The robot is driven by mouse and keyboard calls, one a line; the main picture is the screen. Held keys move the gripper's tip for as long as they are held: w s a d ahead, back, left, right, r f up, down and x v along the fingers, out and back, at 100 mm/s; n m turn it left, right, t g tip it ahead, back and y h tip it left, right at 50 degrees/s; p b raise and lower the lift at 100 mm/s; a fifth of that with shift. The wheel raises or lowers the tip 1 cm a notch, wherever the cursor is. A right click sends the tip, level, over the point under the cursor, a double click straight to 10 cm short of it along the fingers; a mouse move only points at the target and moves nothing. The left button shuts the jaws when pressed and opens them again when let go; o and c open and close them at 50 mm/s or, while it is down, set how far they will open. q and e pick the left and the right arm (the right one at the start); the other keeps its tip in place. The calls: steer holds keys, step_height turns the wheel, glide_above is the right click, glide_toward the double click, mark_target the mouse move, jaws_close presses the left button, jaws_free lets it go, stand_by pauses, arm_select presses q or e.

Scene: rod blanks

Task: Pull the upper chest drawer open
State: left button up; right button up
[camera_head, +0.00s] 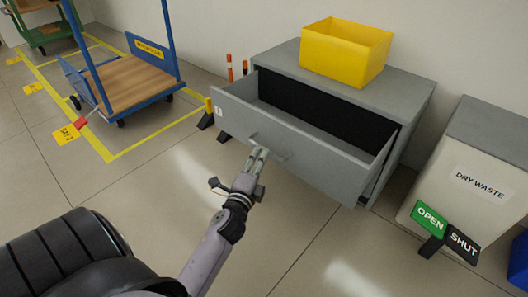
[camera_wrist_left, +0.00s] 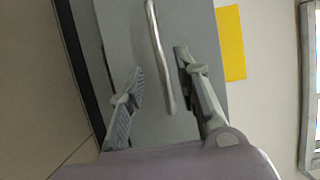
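The grey chest (camera_head: 395,92) stands against the wall. Its upper drawer (camera_head: 300,150) is pulled well out, and its inside shows dark and empty where visible. A bar handle (camera_head: 268,149) is on the drawer front. My left gripper (camera_head: 258,158) is at this handle, in front of the drawer. In the left wrist view, the fingers of my left gripper (camera_wrist_left: 158,78) are spread apart. The handle (camera_wrist_left: 158,55) runs between them, with a gap visible on each side. My right gripper is not in view.
A yellow bin (camera_head: 345,52) stands on the chest. A dry waste bin (camera_head: 465,165) with open and shut signs (camera_head: 447,232) is at the right. A blue cart (camera_head: 128,82) stands at the left. The floor before the drawer is clear.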

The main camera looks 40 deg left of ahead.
arm_select(q)
steer(key=v, duration=0.7)
steer(key=shift+r, duration=0.1)
